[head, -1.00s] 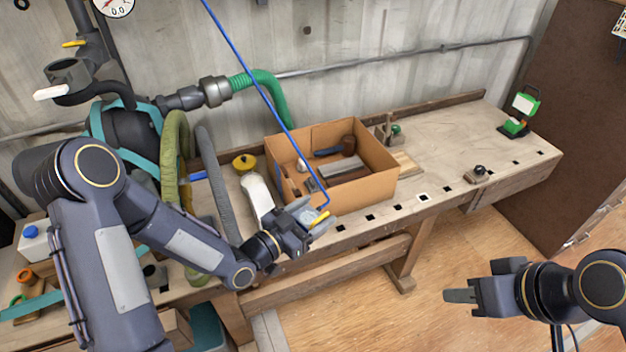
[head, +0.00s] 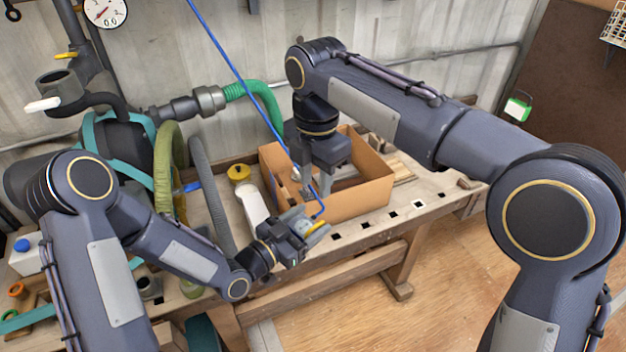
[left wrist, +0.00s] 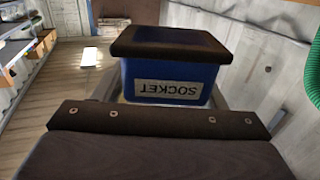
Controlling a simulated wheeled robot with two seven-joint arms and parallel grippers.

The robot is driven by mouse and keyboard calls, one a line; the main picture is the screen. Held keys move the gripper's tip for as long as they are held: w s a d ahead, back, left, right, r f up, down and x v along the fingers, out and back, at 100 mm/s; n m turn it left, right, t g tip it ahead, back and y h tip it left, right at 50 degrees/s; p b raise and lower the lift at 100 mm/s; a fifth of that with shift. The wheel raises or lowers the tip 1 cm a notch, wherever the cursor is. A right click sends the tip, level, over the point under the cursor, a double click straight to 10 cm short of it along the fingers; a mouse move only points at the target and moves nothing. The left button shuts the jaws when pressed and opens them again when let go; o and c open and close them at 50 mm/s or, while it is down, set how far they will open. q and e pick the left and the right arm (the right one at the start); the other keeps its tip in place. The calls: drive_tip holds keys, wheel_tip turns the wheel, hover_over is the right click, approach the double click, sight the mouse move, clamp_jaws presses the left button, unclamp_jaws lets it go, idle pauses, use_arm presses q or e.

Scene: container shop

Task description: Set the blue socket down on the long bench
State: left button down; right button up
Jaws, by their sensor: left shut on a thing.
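The blue socket (left wrist: 175,75) fills the middle of the left wrist view: a blue box with a dark lid and an upside-down SOCKET label. My left gripper (head: 308,227) is shut on it, in front of the long bench's (head: 423,190) front edge.
The cardboard carton (head: 360,200) on the bench holds several items. A yellow-topped item (head: 239,172) and a pale piece (head: 252,204) lie left of it. Hoses, one green (head: 262,95), hang at the left. Some bare bench top shows right of the carton. My right arm hides much behind it.

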use_arm(q)
drive_tip(key=shift+r, duration=0.15)
use_arm(e)
drive_tip(key=f, duration=0.1)
approach(313, 220)
drive_tip(key=s+f, duration=0.1)
drive_tip(key=f, duration=0.1)
drive_tip(key=s+f, duration=0.3)
drive_tip(key=shift+d+f, duration=0.15)
drive_tip(key=shift+f, duration=0.2)
use_arm(q)
drive_tip(key=shift+d, duration=0.1)
use_arm(e)
drive_tip(key=shift+w, duration=0.1)
clamp_jaws()
drive_tip(key=shift+r, duration=0.1)
